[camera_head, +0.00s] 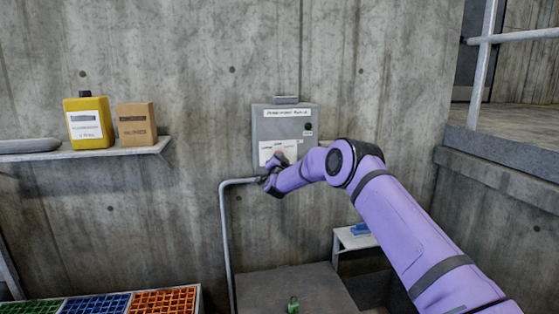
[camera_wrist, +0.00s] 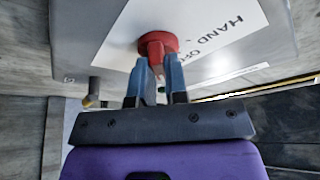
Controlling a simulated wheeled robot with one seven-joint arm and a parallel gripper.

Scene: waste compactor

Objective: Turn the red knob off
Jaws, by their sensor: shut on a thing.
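The red knob (camera_wrist: 157,43) sits on a white label marked "HAND" and "OFF" in the wrist view. The label (camera_wrist: 210,28) is on the front of a grey control box (camera_head: 284,128) on the concrete wall. My gripper (camera_wrist: 158,66) is at the knob, its two blue-grey fingers shut on the lower part of it. In the head view my gripper (camera_head: 272,180) is at the lower edge of the box, and the knob is mostly hidden behind my arm. A dark green button (camera_head: 308,126) shows at the box's right side.
A grey pipe (camera_head: 225,235) runs from beside the box down the wall. A shelf (camera_head: 130,150) at left holds a yellow jug (camera_head: 89,122) and a cardboard box (camera_head: 136,125). Coloured crates (camera_head: 95,305) stand at lower left. A concrete ledge (camera_head: 500,180) with a railing is at right.

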